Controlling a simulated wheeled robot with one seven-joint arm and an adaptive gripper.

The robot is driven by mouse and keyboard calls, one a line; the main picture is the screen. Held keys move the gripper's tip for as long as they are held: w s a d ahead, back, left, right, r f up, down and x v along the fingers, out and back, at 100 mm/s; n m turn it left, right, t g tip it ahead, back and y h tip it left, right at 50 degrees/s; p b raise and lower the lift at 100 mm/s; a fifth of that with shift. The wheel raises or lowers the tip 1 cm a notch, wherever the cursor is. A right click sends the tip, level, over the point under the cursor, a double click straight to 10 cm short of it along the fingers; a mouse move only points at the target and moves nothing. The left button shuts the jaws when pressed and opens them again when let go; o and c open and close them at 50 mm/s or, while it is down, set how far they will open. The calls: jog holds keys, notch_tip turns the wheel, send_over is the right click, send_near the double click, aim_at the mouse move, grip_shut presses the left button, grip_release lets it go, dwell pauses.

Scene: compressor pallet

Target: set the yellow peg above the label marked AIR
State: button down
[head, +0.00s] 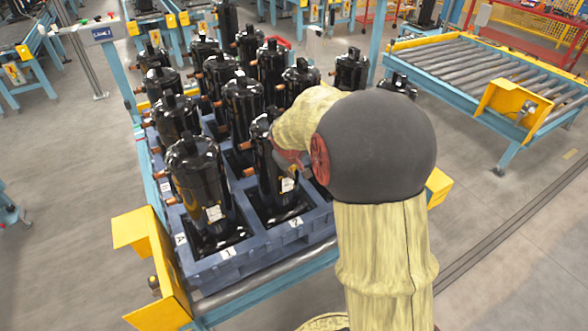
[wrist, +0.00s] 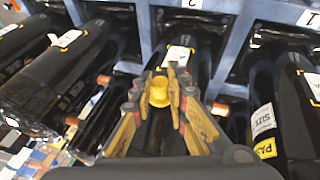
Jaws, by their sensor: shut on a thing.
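My gripper (wrist: 165,98) is shut on the yellow peg (wrist: 160,90) in the wrist view. The peg is a short yellow piece between the fingertips, close in front of a black compressor (wrist: 196,55) that has a white tag. My arm hides the gripper and peg in the head view. I cannot read a label marked AIR in either view. A white and yellow label (wrist: 263,132) on the compressor at the right of the wrist view carries partly cut-off lettering that starts with "PAS". White tags on the other compressors are too small to read.
Several black compressors with copper stubs stand upright and close together in a blue pallet (head: 268,241). Its rim carries tags, including 1 (head: 229,252) and 2 (head: 295,222). A roller conveyor (head: 470,66) stands at the right. Open floor (head: 500,240) lies at the right front.

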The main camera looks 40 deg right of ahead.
jog(key=shift+w+d, duration=0.15)
jog(key=shift+w, duration=0.3)
dwell(0.3)
jog(key=c, duration=1.7)
grip_release()
jog(key=shift+o, duration=0.2)
jog(key=v, duration=1.2)
